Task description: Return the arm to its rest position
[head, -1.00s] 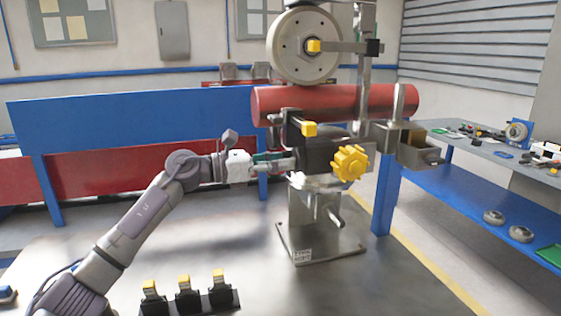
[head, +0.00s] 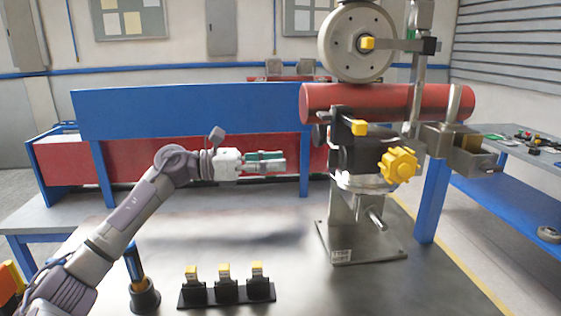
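My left arm comes in from the lower left, and its gripper (head: 283,161) points right above the table, left of the grey machine (head: 361,150). A gap shows between the fingers and the machine, and I see nothing held. The fingers are seen side-on and small, so I cannot tell whether they are open or shut. The machine has a yellow star knob (head: 398,166), a yellow-tipped lever (head: 358,127) and a round wheel (head: 355,42) on top. My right gripper is out of view.
A black rack (head: 227,292) with several yellow-topped pieces stands at the front of the table. Left of it is a dark holder (head: 145,297) with an upright tool. A red cylinder (head: 390,103) lies behind the machine. The tabletop between rack and machine is clear.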

